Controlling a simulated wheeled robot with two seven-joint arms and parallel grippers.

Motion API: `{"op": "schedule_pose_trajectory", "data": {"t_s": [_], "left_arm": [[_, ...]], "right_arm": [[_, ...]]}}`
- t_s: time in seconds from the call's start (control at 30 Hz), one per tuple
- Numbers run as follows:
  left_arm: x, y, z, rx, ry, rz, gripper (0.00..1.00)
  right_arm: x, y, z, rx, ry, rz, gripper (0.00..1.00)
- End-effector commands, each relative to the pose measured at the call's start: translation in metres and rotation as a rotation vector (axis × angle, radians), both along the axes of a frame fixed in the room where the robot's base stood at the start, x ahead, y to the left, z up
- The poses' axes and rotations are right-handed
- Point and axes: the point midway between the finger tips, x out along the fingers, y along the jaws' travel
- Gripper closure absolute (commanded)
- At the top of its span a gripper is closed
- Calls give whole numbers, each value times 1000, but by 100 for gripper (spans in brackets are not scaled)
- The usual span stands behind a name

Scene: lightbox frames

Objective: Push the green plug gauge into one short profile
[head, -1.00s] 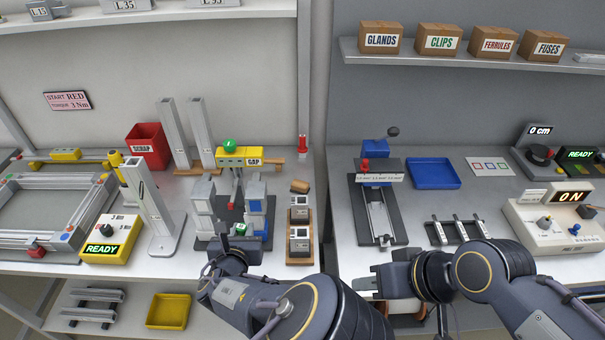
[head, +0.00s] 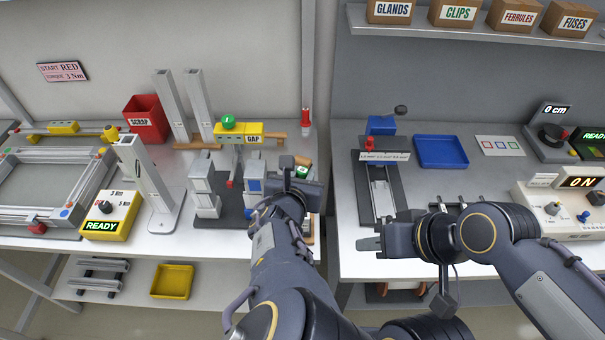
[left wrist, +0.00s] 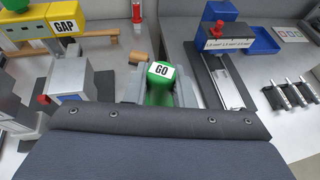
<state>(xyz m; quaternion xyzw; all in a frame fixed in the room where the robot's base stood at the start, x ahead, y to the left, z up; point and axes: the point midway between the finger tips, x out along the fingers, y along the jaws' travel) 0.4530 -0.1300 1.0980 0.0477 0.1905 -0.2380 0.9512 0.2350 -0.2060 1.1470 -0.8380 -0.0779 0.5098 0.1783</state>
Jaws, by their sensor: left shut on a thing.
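The green plug gauge (head: 302,172) with a white GO label also shows in the left wrist view (left wrist: 160,88). My left gripper (head: 297,181) is shut on it, with grey fingers on both sides. The gauge's lower part is hidden. In the head view it is at the front right of the left bench, where a wooden holder with two grey open-ended blocks stood earlier. My left gripper and arm now cover these blocks, so I cannot tell whether the gauge touches one. My right gripper (head: 369,242) is by the right bench's front edge; its finger gap is unclear.
A fixture with a yellow GAP bar (head: 240,133) and grey blocks stands left of the left gripper. A brown block (left wrist: 139,58) lies behind the gauge. A slide with a red knob (left wrist: 213,101) and a blue tray (head: 441,151) are on the right bench.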

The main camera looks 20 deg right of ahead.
Motion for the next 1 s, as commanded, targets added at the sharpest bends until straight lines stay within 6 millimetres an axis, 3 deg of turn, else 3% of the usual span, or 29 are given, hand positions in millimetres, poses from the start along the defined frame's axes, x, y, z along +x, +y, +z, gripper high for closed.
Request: {"op": "schedule_pose_trajectory", "data": {"t_s": [0.6,1.0], "left_arm": [[1,0,-54,0,-1,1,100],[1,0,-58,0,-1,0,100]], "right_arm": [[0,0,-52,0,0,0,64],[0,0,-55,0,0,0,64]]}}
